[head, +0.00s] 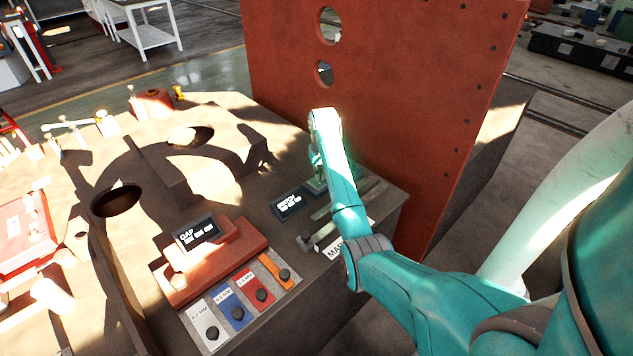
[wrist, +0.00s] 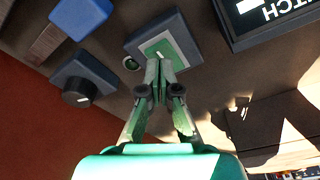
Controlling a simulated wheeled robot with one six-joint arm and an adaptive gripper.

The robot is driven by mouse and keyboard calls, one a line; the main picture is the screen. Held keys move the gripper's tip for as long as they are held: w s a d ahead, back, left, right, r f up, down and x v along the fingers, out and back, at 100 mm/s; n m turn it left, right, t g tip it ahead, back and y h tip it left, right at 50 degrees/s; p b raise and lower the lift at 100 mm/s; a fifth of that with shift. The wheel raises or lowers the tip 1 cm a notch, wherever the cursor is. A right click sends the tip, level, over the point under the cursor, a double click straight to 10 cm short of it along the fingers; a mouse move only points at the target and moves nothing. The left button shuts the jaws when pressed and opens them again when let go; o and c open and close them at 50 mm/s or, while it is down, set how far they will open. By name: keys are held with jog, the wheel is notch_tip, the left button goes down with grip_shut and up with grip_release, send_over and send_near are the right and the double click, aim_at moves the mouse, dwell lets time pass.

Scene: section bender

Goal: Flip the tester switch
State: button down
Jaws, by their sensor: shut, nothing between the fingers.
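The tester switch (wrist: 154,41) shows in the wrist view as a grey block with a green face and a small pale mark. My gripper (wrist: 159,64) is shut and empty, with its fingertips over the lower part of the green face. I cannot tell whether they touch it. The fingertips hide part of the face. A black display (wrist: 268,14) with letters ending in "ITCH" is at the upper right; the same display shows in the head view (head: 288,204). There, my arm covers most of the switch.
A black knob on a blue-grey base (wrist: 77,98) and a blue block (wrist: 82,12) lie left of the switch in the wrist view. A tall red plate (head: 400,90) stands behind the bench. A gap display (head: 197,233) and several coloured buttons are at the front.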

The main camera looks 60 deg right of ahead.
aim_at(319, 184)
jog(key=shift+f, duration=1.05)
dwell(0.5)
jog(key=shift+r, duration=3.5)
